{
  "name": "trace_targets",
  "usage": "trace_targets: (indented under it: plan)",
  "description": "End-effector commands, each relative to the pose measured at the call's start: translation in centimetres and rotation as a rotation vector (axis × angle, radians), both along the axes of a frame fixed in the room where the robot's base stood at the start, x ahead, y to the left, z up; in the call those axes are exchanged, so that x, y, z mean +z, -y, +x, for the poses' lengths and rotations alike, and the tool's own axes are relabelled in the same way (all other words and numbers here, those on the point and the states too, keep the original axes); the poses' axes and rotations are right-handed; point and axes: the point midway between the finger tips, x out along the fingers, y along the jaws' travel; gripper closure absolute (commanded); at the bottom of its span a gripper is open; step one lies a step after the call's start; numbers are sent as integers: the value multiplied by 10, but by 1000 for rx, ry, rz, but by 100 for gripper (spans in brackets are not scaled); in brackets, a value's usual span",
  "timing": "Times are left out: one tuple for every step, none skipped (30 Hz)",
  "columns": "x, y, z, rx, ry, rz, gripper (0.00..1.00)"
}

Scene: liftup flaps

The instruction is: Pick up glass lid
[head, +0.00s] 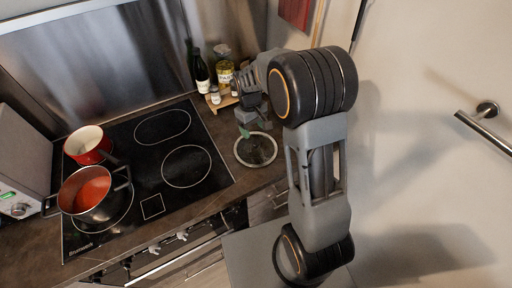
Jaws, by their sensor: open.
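The glass lid (256,151) lies on the dark countertop, right of the cooktop. It is round and see-through with a pale rim. My gripper (254,123) is open and points down at the lid's far edge, with my arm reaching in from the right. A small green thing (244,132) shows by the fingertips and the lid's rim; I cannot tell what it is. I cannot tell whether the fingers touch the lid. The lid's knob is not clear.
A black cooktop (150,160) holds a red pot (88,142) and a steel pot with red contents (93,190) at the left. A dark bottle (200,72) and jars (224,75) stand behind my gripper. A wall rail (484,127) is at the right.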

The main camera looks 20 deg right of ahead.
Motion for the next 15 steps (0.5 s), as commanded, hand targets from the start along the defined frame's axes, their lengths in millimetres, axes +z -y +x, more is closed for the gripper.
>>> trace_targets:
  plan:
    - [-4,0,-1,0,-2,0,35]
    - [-6,1,-1,0,-1,0,35]
    - [-8,1,-1,-1,0,0,35]
    - [-9,1,-1,-1,1,0,35]
    - [-10,1,-1,-1,1,0,35]
    - [-12,1,-2,-1,0,0,35]
    - [-13,1,-3,-1,-1,0,35]
    - [-16,1,-3,-1,-2,0,35]
    - [-20,2,-5,-1,-3,0,35]
    - [-23,2,-6,-1,-4,-1,35]
    - [-27,2,-7,-1,-3,0,35]
    - [-33,3,-9,0,-5,0,35]
    - [-37,3,-10,0,-4,-1,35]
    - [-40,3,-11,0,-4,-1,35]
    - [-46,4,-11,0,-3,0,35]
